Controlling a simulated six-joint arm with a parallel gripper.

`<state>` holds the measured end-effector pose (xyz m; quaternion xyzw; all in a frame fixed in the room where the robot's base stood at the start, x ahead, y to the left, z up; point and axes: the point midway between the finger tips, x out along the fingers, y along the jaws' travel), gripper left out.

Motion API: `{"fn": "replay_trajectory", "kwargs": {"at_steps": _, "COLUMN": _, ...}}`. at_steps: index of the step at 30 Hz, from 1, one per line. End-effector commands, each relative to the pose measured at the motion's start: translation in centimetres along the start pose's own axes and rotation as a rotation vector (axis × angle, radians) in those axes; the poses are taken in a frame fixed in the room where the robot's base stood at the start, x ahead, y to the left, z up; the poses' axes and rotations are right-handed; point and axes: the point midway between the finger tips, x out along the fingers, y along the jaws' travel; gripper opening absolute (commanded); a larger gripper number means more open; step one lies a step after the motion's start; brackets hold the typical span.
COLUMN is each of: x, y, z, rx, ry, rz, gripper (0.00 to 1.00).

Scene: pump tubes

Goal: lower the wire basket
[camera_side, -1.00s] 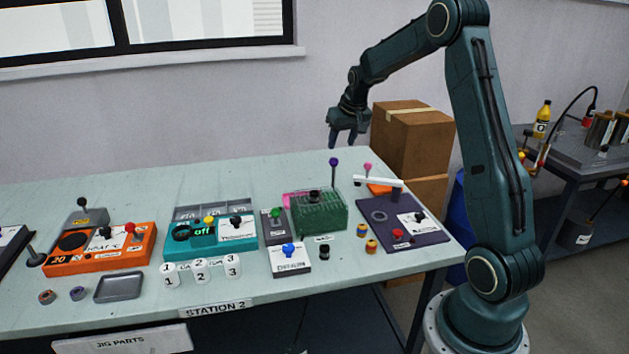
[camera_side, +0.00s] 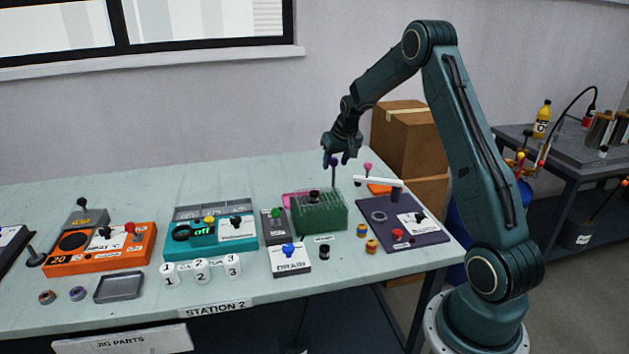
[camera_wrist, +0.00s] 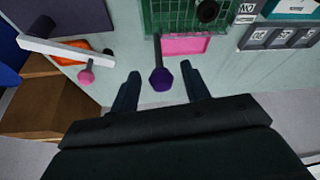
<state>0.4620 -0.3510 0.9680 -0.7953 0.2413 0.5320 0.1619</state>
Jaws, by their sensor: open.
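The green wire basket (camera_side: 320,213) stands on the bench right of centre, with a dark round knob on top. A dark rod with a purple ball knob (camera_side: 334,162) rises behind it. In the wrist view the basket's green mesh (camera_wrist: 172,18) is at the top, and the purple knob (camera_wrist: 161,79) lies between my fingertips. My gripper (camera_side: 335,156) is open and points down around the purple knob; neither finger clearly touches it. The gripper also shows in the wrist view (camera_wrist: 161,82). Part of the knob is hidden by the fingers in the side view.
A pink tray (camera_wrist: 185,45) lies beside the basket. Cardboard boxes (camera_side: 405,140) stand behind the bench. The bench's back left is clear.

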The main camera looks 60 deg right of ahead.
Motion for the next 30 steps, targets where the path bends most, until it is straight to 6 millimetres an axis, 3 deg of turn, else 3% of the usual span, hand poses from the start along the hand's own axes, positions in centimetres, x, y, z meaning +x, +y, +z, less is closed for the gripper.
{"fn": "replay_trajectory", "kwargs": {"at_steps": 6, "x": 3.0, "y": 0.0, "z": 0.0, "rx": 0.000, "ry": -0.001, "rz": 0.000, "gripper": 0.47}}
{"fn": "replay_trajectory", "kwargs": {"at_steps": 12, "x": 4.7, "y": 0.0, "z": 0.0, "rx": 0.000, "ry": 0.000, "rz": 0.000, "gripper": 0.47}}
{"fn": "replay_trajectory", "kwargs": {"at_steps": 25, "x": 5.3, "y": 0.0, "z": 0.0, "rx": 0.000, "ry": 0.001, "rz": 0.000, "gripper": 0.47}}
{"fn": "replay_trajectory", "kwargs": {"at_steps": 30, "x": 5.3, "y": 0.0, "z": 0.0, "rx": 0.000, "ry": 0.001, "rz": 0.000, "gripper": 0.15}}
